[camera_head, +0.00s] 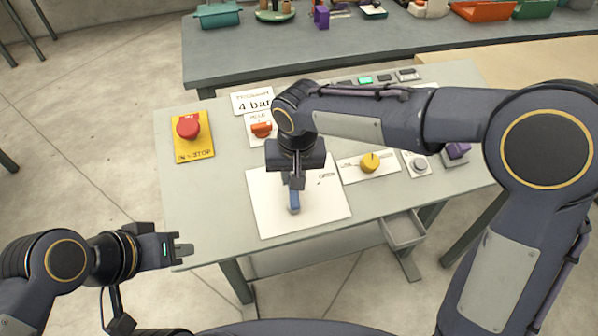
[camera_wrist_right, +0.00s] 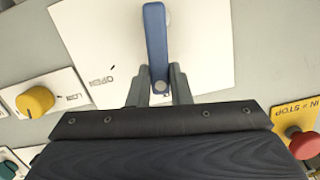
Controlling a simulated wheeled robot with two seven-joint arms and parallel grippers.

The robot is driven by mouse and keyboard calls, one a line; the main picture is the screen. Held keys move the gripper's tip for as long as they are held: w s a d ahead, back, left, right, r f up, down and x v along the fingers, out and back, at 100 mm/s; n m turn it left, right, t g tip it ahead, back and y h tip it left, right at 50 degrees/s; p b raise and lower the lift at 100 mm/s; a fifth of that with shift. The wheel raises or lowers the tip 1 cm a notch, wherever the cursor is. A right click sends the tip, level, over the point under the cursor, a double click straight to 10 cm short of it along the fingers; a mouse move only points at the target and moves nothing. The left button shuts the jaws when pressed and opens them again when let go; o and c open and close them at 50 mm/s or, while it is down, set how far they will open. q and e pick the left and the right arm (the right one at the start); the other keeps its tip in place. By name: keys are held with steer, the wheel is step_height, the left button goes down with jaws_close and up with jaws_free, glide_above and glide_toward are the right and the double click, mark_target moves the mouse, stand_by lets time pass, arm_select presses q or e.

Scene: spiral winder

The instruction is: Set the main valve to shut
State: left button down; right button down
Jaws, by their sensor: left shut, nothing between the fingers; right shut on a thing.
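The main valve's blue lever (camera_head: 294,202) stands on a white plate (camera_head: 325,208) at the table's front middle. An OPEN label (camera_wrist_right: 98,81) is printed on the plate to one side of the lever. My right gripper (camera_head: 295,184) is shut on the lever's end, and its fingers (camera_wrist_right: 158,85) flank it. The gripper hides part of the plate. My left gripper (camera_head: 184,249) is shut and empty, off the table's front left corner.
A red stop button (camera_head: 188,127) on a yellow plate (camera_head: 205,146) and an orange switch (camera_head: 261,130) are at left. A yellow knob (camera_head: 369,164), grey dial (camera_head: 419,164) and purple control (camera_head: 458,150) stand at right. An open drawer (camera_head: 404,230) hangs below the front edge.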

steer(key=shift+s+a+n, duration=0.1)
steer(key=shift+a+n, duration=0.4)
steer(key=shift+n, duration=0.5)
steer(key=c, duration=1.3)
jaws_free()
steer(key=r, duration=0.5)
steer(key=s+r, duration=0.1)
steer(key=r, duration=0.1)
steer(key=shift+s+d+r, duration=0.1)
steer(key=shift+d+r, duration=0.05)
steer(key=shift+r, duration=0.25)
